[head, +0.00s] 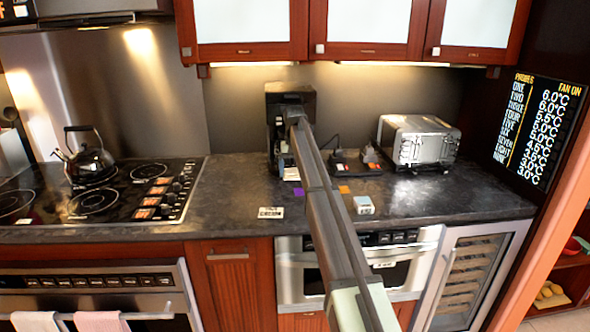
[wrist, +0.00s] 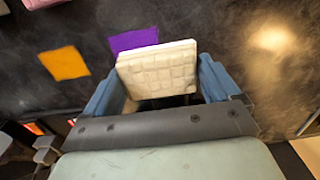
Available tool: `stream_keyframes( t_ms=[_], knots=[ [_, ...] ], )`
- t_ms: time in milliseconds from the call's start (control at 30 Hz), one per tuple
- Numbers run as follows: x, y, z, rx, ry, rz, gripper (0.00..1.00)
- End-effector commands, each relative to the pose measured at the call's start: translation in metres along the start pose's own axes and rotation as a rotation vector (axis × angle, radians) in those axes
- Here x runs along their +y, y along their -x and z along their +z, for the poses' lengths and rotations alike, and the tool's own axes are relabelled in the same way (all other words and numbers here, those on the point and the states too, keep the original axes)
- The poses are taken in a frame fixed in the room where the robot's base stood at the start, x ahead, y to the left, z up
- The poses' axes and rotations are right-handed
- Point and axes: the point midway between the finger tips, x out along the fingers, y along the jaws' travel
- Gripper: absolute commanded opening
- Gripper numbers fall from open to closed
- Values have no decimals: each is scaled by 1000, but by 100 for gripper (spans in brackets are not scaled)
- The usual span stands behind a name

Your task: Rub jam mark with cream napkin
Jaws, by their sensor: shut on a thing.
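My gripper (wrist: 158,72) has its blue fingers on both sides of a cream, quilted block-like thing, which I take to be the cream napkin (wrist: 155,66), and is shut on it. A purple square patch (wrist: 134,41) lies flat on the counter just beyond the napkin in the wrist view. An orange square patch (wrist: 64,64) lies left of it. In the head view the purple patch (head: 298,192) and the orange patch (head: 344,189) lie on either side of my arm. No label tells which patch, if either, is the jam mark. Whether the napkin touches the counter is unclear.
A small pale box (head: 364,205) and a white label card (head: 270,212) are near the counter's front edge. A silver toaster oven (head: 417,141) stands at the back right. A hob (head: 100,192) with a black kettle (head: 90,163) is at left. The counter between card and hob is clear.

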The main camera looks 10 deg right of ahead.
Motion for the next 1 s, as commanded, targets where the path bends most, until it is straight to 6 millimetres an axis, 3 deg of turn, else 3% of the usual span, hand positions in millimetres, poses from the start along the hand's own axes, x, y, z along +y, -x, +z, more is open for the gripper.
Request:
stream_keyframes(
  t_ms=[667, 700, 1000],
  knots=[
    [0, -69, 1, -2, -1, 0, 65],
    [4, -66, 0, 1, -2, 0, 62],
    [32, -69, 0, 0, -2, 1, 61]
  ],
)
